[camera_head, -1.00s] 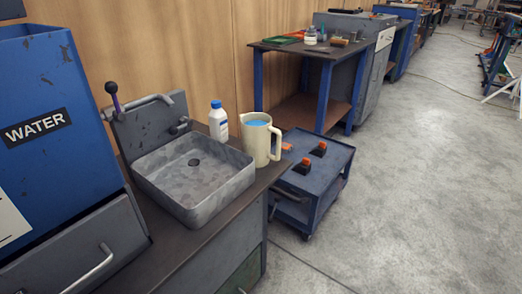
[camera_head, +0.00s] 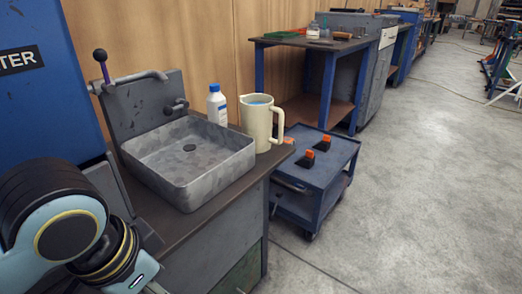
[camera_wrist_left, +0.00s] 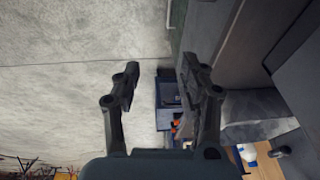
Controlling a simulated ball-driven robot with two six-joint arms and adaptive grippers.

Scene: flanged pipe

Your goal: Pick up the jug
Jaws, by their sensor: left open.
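The cream jug (camera_head: 255,127) stands upright on the counter, just right of the sink, in the head view. Its handle faces right, and something blue shows inside its open top. My left gripper (camera_wrist_left: 160,76) is open, with nothing between its fingers, in the left wrist view. In the head view only a part of my left arm shows, at the lower left, well to the left of the jug; its gripper is out of that frame. I cannot make out the jug for sure in the wrist view. My right gripper is in neither view.
A white bottle with a blue cap (camera_head: 217,106) stands close to the left of the jug. The grey sink (camera_head: 165,178) has a raised rim and a tap behind it. A blue trolley (camera_head: 312,178) stands right of the counter.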

